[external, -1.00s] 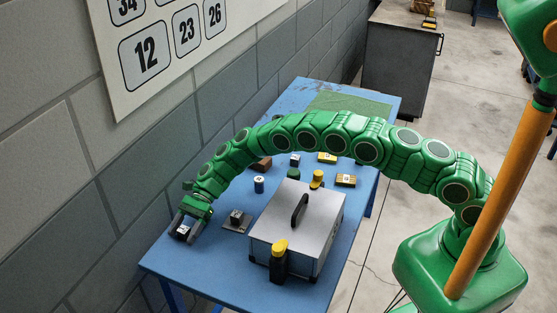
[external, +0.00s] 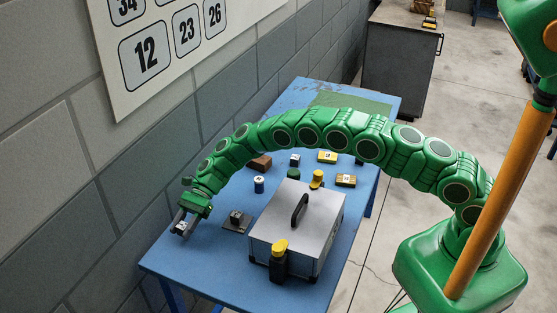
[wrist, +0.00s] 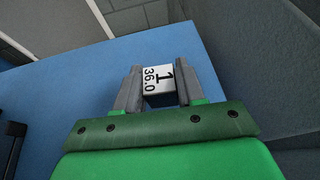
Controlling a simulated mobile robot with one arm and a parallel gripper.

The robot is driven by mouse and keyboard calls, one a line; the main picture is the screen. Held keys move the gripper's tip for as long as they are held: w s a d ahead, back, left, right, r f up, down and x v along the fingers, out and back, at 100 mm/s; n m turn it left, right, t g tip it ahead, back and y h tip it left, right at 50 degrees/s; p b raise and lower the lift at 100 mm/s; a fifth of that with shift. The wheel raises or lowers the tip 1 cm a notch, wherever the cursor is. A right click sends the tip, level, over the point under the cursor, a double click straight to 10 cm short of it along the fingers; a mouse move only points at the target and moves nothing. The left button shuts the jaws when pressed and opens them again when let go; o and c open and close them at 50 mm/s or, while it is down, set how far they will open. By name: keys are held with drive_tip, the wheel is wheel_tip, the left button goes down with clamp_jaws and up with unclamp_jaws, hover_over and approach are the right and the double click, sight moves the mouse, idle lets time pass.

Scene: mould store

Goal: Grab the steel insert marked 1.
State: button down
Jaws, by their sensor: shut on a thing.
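The steel insert marked 1 (wrist: 158,79) shows in the wrist view, its white label reading "1" and "36.0". My gripper (wrist: 158,88) is shut on it, with one grey finger on each side. In the external view my gripper (external: 183,226) is at the far left of the blue table, near the wall, and the insert (external: 182,226) shows between the fingers. The insert's lower part is hidden in the wrist view. I cannot tell exactly how high it is above the table.
A grey box with a black handle (external: 320,222) stands right of my gripper on the blue table (external: 200,274). A small dark block on a plate (external: 236,222) lies between them. The wall (external: 100,215) is close on the left.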

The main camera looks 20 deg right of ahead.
drive_tip(key=shift+r, duration=0.85)
drive_tip(key=shift+s+d+r, duration=0.15)
drive_tip(key=shift+d+r, duration=0.05)
drive_tip(key=shift+d, duration=0.05)
drive_tip(key=s+d+r, duration=0.7)
drive_tip(key=d+r, duration=0.2)
drive_tip(key=d, duration=0.2)
drive_tip(key=shift+d, duration=0.2)
